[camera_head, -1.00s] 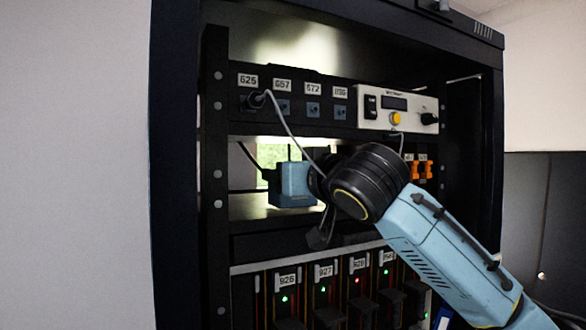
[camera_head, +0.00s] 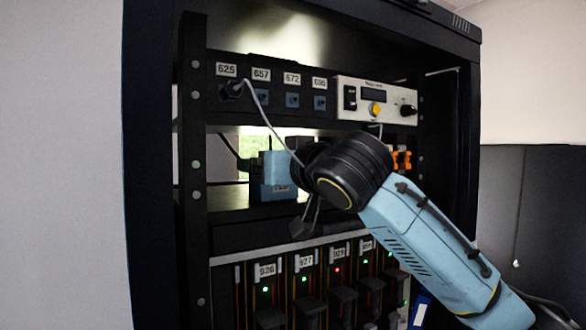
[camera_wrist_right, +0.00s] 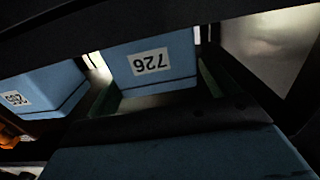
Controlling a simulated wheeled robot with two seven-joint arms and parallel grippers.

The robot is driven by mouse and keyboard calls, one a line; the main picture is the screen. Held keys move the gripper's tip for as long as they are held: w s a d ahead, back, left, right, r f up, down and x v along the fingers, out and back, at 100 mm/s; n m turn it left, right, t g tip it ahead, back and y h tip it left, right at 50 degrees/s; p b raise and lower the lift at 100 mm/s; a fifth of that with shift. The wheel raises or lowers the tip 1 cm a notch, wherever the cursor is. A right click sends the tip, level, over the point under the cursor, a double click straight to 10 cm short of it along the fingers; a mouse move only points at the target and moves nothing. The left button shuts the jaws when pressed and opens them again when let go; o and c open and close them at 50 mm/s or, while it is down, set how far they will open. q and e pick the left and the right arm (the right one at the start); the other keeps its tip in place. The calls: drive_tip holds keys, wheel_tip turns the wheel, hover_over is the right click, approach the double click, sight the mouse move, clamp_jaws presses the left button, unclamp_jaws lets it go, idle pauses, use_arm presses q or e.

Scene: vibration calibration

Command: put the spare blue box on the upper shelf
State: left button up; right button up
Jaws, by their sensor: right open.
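A light blue box (camera_head: 278,168) stands on the shelf inside the black rack, left of my right wrist; a pale label shows low on its front. In the right wrist view a blue box labelled 726 (camera_wrist_right: 152,62) appears upside down, and a second labelled blue box (camera_wrist_right: 38,92) is at the left. I cannot tell which is the spare. My right gripper (camera_head: 303,198) is open at the box, mostly hidden by my wrist; one dark finger hangs below. Whether it touches the box is unclear. My left gripper is out of view.
Above is a panel with labelled sockets (camera_head: 291,100), a plugged grey cable (camera_head: 262,115) and a white control unit (camera_head: 374,98). Below are numbered modules (camera_head: 305,285) with lights. Orange parts (camera_head: 402,160) sit right of my wrist. The rack's left post (camera_head: 192,230) bounds the opening.

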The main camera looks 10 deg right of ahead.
drive_tip(key=b+v, duration=0.3)
drive_tip(key=v, duration=0.8)
drive_tip(key=shift+s, duration=0.15)
drive_tip(key=shift+d+f, duration=0.1)
drive_tip(key=shift+f, duration=0.2)
